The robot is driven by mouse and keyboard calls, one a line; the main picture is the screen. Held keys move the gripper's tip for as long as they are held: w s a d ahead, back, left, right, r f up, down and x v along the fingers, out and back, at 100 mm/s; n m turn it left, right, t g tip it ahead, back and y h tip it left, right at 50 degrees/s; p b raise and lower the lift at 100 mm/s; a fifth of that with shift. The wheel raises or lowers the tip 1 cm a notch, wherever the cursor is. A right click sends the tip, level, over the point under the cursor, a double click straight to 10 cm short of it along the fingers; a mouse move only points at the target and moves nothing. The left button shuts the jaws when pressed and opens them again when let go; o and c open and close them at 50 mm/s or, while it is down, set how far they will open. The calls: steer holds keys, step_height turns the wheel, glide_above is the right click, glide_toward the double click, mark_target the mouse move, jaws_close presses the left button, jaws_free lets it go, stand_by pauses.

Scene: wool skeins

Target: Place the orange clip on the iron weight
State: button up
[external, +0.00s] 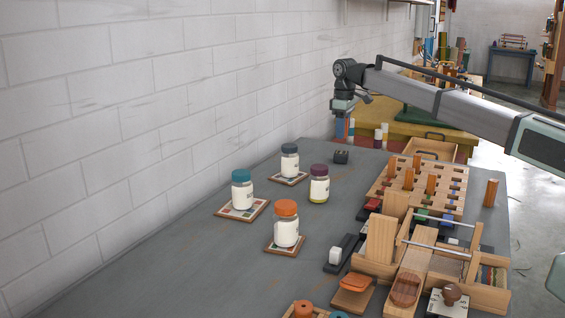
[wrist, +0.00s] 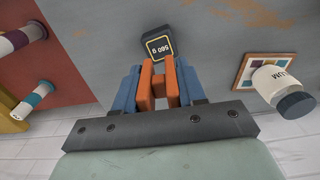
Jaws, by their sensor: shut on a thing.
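My gripper (wrist: 158,80) shows in the wrist view with two blue fingers shut on the orange clip (wrist: 146,86). The clip shows as upright orange pieces between the fingers. The iron weight (wrist: 159,47) is a small dark block with a yellow-edged label reading 500 g, just beyond the fingertips in the picture. In the external view my gripper (external: 343,126) is above the table's far end, and the iron weight (external: 341,157) sits on the grey table below it. A gap shows between gripper and weight. I cannot make out the clip in the external view.
A grey-lidded jar (external: 290,162) stands on a coaster left of the weight; it shows at right in the wrist view (wrist: 284,90). Teal (external: 242,190), purple (external: 319,184) and orange-lidded (external: 286,224) jars stand nearer. A wooden peg board (external: 418,184) lies right. Table around the weight is clear.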

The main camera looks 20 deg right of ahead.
mark_target(342, 152)
steer(key=shift+f, duration=2.6)
steer(key=shift+f, duration=0.15)
steer(key=o, duration=1)
step_height(342, 152, up, 12)
steer(key=shift+r, duration=0.2)
